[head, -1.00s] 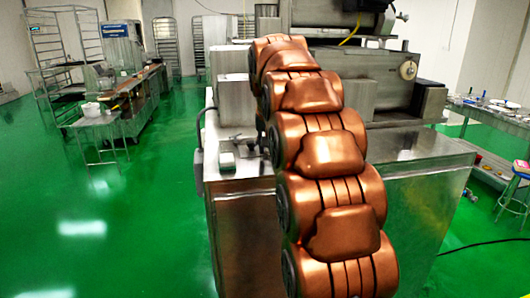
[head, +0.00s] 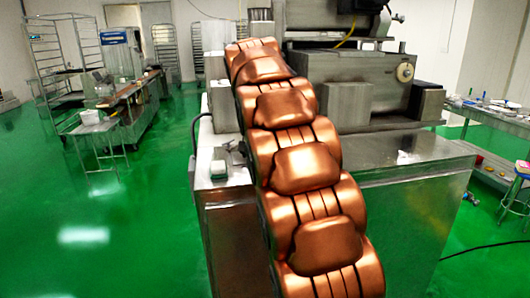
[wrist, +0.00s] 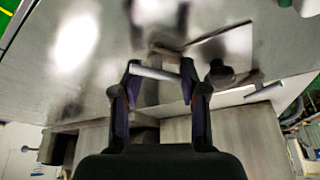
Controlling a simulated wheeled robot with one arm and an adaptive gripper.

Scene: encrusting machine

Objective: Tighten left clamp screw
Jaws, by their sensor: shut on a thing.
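In the wrist view my gripper (wrist: 160,70) has its two dark fingers on either side of a pale grey bar (wrist: 155,73). It is shut on this bar, which looks like the handle of the left clamp screw. The bar lies crosswise, slightly tilted, close to the metal surface; its base is partly hidden. A second clamp with a dark round knob (wrist: 220,73) and a pale bar (wrist: 263,90) sits to the right, apart from my fingers. In the head view my arm hides the gripper and the clamp screw.
The steel machine (head: 355,72) stands on a metal cabinet (head: 405,200). A side table with tools (head: 495,110) stands at the right. Green floor (head: 150,225) is open on the left.

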